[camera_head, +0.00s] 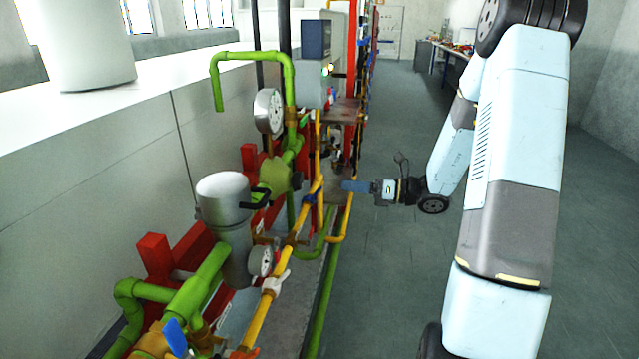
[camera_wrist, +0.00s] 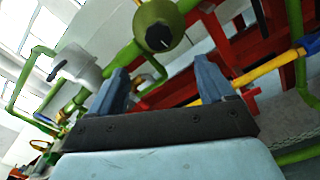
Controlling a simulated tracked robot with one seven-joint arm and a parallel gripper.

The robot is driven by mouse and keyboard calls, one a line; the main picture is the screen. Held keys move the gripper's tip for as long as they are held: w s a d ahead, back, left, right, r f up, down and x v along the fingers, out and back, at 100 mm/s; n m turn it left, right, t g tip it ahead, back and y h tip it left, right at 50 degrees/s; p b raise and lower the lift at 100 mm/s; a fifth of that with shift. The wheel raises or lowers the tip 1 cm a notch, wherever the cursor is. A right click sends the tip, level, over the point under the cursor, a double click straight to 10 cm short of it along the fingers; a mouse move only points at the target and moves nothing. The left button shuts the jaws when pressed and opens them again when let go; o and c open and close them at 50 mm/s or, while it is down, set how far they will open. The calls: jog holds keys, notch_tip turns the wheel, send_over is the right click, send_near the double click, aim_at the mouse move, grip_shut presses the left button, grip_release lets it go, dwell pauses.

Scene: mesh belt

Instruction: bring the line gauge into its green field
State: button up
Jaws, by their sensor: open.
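Two round dial gauges show in the head view: a large one (camera_head: 268,111) high by the green pipe and a smaller one (camera_head: 261,262) low by the grey canister. I cannot tell which is the line gauge; their needles and any green field are too small to read. My gripper (camera_head: 350,186) is right of the pipework, pointing left toward it. In the wrist view, its two blue fingers (camera_wrist: 162,78) are apart with nothing gripped. Beyond them is a green round body with a black knob (camera_wrist: 158,38), apart from the fingers.
The yellow pipe (camera_head: 259,318) and green pipes (camera_head: 289,85) run close to my gripper's left. A white valve handle (camera_head: 276,282) and a blue handle (camera_head: 175,337) stand nearer. Red frames (camera_head: 154,256) lie behind.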

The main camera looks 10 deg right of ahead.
aim_at(302, 181)
jog(key=w+a+n, duration=0.1)
jog(key=a, duration=0.3)
jog(key=w+a+n, duration=0.2)
jog(key=a, duration=0.2)
jog(key=w+a+n, duration=0.2)
jog(key=a, duration=0.2)
jog(key=shift+a, duration=0.4)
jog(key=shift+c, duration=0.3)
jog(key=c, duration=1)
jog(key=shift+w+n, duration=0.1)
jog(key=shift+n, duration=0.6)
jog(key=shift+d, duration=0.1)
jog(key=o, duration=1.1)
jog(key=shift+c, duration=0.2)
jog(key=v, duration=1.3)
jog(key=shift+d, duration=0.3)
